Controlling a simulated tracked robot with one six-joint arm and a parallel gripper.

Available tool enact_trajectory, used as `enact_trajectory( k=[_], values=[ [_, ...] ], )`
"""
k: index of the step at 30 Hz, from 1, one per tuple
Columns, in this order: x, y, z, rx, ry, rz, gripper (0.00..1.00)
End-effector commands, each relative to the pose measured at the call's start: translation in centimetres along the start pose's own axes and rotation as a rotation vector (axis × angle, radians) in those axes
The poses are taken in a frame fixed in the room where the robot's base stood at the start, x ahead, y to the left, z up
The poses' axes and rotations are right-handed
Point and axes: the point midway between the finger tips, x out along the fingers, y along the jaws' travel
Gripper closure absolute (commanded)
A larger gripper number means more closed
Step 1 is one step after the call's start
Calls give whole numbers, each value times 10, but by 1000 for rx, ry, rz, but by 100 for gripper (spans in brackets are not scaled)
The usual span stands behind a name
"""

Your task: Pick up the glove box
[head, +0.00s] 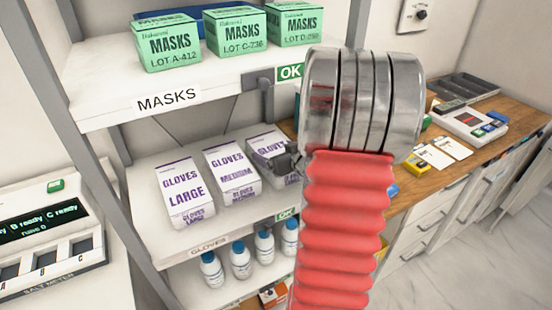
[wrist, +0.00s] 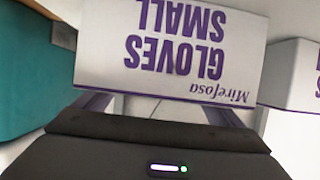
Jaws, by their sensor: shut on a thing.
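The small glove box is white with purple print. In the wrist view the small glove box (wrist: 190,45) fills the upper middle, its "GLOVES SMALL" lettering upside down. In the head view the small glove box (head: 268,146) is at the right end of the glove row, partly hidden by my arm. My gripper (head: 291,160) is at its right side and shut on it. In the wrist view, the fingers of my gripper (wrist: 160,106) reach to the box and their tips are hidden. I cannot tell whether the box touches the shelf.
Glove boxes marked LARGE (head: 188,190) and MEDIUM (head: 232,172) stand to its left on the glove shelf (head: 150,222). The masks shelf (head: 105,85) with green boxes is above. Capped bottles (head: 240,258) stand below. A wooden counter (head: 470,150) with devices is at right.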

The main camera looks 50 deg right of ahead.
Motion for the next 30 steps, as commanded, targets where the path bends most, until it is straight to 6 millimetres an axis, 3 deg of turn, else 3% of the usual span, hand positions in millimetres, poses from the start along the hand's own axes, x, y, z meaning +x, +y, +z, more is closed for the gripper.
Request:
enact_trajectory(
  k=[6,19,30],
  values=[
    [0,0,-1,-1,2,0,46],
    [-2,-4,-8,-3,4,-1,46],
    [-23,-5,-59,-5,7,-1,46]
  ],
)
